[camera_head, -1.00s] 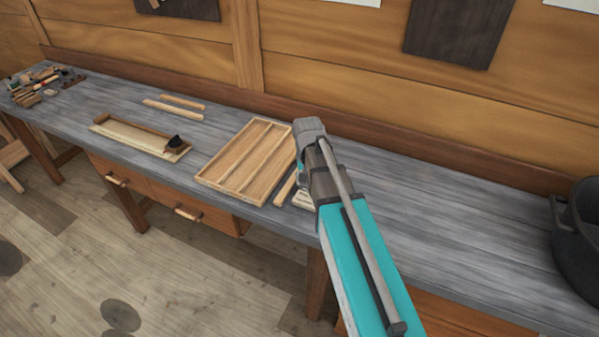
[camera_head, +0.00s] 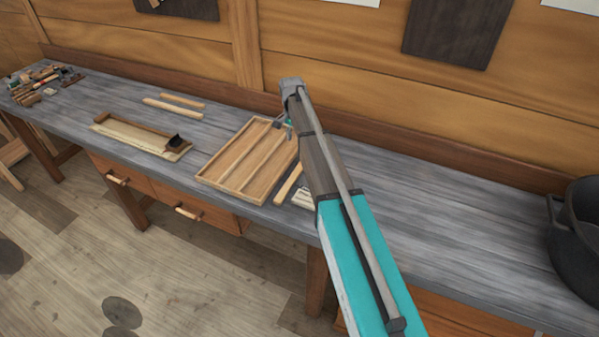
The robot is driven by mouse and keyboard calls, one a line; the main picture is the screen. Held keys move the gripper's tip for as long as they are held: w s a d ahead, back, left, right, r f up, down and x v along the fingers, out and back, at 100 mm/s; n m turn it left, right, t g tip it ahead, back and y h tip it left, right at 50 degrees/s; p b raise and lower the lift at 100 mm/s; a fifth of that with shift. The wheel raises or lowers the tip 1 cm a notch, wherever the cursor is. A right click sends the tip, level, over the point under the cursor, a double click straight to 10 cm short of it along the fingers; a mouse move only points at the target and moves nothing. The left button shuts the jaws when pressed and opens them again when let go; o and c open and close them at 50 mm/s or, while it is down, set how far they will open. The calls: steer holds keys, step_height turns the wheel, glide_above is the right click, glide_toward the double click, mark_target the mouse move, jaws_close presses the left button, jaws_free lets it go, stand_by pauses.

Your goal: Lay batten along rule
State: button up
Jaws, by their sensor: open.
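Two thin wooden strips lie on the grey bench left of the tray: a pale rounded one (camera_head: 172,108) and a thinner brown one (camera_head: 182,100) behind it. Another pale strip (camera_head: 288,183) lies close along the right side of the tray. I cannot tell for sure which of these is the batten and which the rule. My gripper (camera_head: 281,122) is over the far right corner of the shallow wooden tray (camera_head: 207,181). It is open; its fingers are small and partly hidden by my arm. Nothing shows between them.
A small pale stack (camera_head: 303,198) is partly behind my arm. Several tools (camera_head: 45,80) crowd the far left end. A dark pot (camera_head: 577,235) stands at the right; the bench before it is clear.

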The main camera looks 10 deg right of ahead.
steer(key=shift+f, duration=0.15)
steer(key=b, duration=0.9)
glide_above(298, 169)
steer(key=f, duration=0.8)
steer(key=shift+w+a+f, duration=0.1)
steer(key=shift+w, duration=0.2)
steer(key=shift+s+f+b, duration=0.2)
steer(key=shift+f+b, duration=0.95)
steer(key=shift+f, duration=0.15)
steer(key=shift+s+f+b, duration=0.2)
steer(key=shift+f+b, duration=0.95)
steer(key=shift+f, duration=0.15)
jaws_close()
